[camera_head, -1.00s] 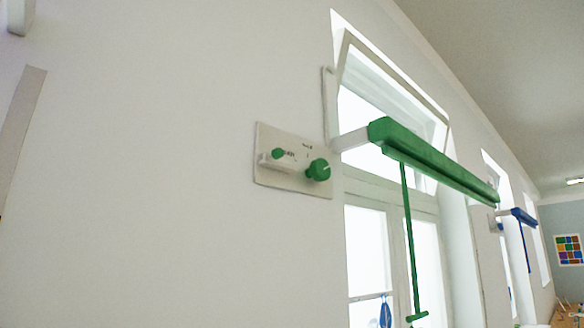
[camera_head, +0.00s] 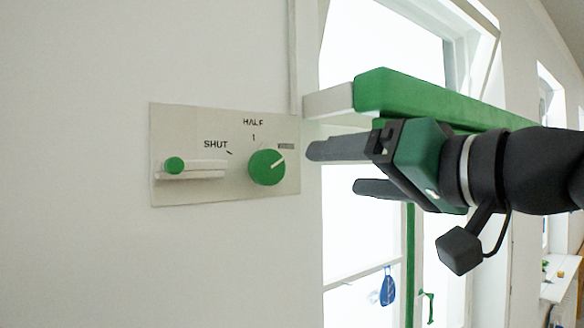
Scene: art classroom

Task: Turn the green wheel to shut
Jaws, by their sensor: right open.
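The green wheel (camera_head: 266,167) is a round knob on a pale wall panel (camera_head: 226,190). Its white pointer line aims up and right, toward a third label that is too blurred to read. "SHUT" is printed to the wheel's upper left and "HALF" above it. My right gripper (camera_head: 334,168) comes in from the right. It is open and empty, its dark fingers pointing left at the wheel, apart from it in the picture. My left gripper is not in view.
A green blind housing (camera_head: 440,103) on a white bracket (camera_head: 330,104) juts from the wall just above my right gripper. A bright window lies behind the gripper. A green rod (camera_head: 409,270) hangs below the housing. The wall left of the panel is bare.

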